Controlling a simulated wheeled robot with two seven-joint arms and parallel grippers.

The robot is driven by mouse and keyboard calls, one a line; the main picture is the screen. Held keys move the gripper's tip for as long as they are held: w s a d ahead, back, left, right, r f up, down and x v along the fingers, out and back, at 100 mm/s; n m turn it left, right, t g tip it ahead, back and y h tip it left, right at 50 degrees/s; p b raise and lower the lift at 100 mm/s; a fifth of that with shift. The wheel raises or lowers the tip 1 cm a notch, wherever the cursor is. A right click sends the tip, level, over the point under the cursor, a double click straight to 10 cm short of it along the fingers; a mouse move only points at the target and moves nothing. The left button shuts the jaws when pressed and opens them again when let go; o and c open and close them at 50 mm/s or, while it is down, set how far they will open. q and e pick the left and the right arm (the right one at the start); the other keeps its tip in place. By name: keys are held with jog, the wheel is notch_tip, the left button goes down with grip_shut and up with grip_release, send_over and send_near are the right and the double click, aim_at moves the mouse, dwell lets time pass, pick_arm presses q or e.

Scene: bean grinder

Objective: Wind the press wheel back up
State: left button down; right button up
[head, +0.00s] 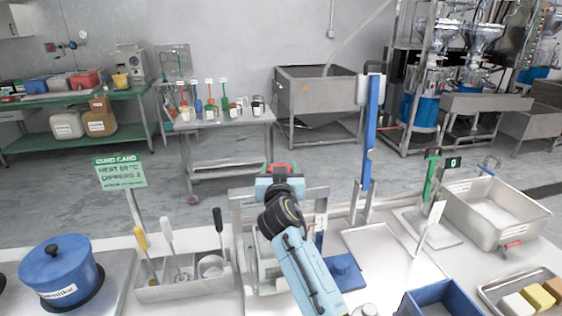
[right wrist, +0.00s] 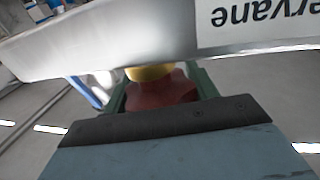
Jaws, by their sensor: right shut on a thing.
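The press (head: 238,212) is a metal frame standing on the bench at the middle of the head view. A red part (head: 284,168), probably the press wheel or its knob, shows at the top of it. My right gripper (head: 277,170) is over the press top and shut on this red part. In the right wrist view the red part (right wrist: 160,93) sits between green fingers, with a yellow piece (right wrist: 150,72) just beyond. A metal beam (right wrist: 110,40) with partly readable lettering crosses that view. My arm hides much of the press. My left gripper is out of view.
A caddy of utensils (head: 155,293) and a blue lidded pot (head: 60,272) stand left. A blue upright (head: 369,140), a green-handled stand (head: 430,175), a metal basin (head: 518,232) and a blue bin (head: 412,300) stand right. A tray (head: 385,255) has bare room.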

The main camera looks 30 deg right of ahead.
jog(key=n+y+p, duration=0.2)
jog(key=n+t+y+p, duration=0.1)
jog(key=n+y+p, duration=0.1)
jog(key=y+p, duration=0.1)
jog(key=n+y+p, duration=0.1)
jog(key=y+p, duration=0.2)
jog(key=shift+w+a+r+n+t, duration=0.1)
jog(key=shift+a+r+n+t, duration=0.2)
jog(key=shift+n+t, duration=0.1)
jog(key=n+y+p, duration=0.1)
jog(key=y, duration=0.2)
jog(key=shift+a+f+n, duration=0.1)
jog(key=shift+f+n, duration=0.05)
jog(key=shift+n, duration=0.15)
jog(key=n+g+y, duration=0.1)
jog(key=y, duration=0.1)
jog(key=shift+a+f+n+y, duration=0.1)
jog(key=shift+n+y, duration=0.2)
jog(key=shift+n, duration=0.1)
jog(key=n+y, duration=0.1)
jog(key=n+g+y+b, duration=0.1)
jog(key=y, duration=0.1)
jog(key=shift+a+g, duration=0.25)
jog(key=shift+g, duration=0.05)
jog(key=shift+s+a+n+g+y+b, duration=0.15)
jog(key=shift+n+g+y+b, duration=0.45)
jog(key=shift+y, duration=0.25)
jog(key=shift+s+a+n+g+y+b, duration=0.1)
jog(key=shift+n+g+y+b, duration=0.4)
jog(key=shift+n+y+b, duration=0.3)
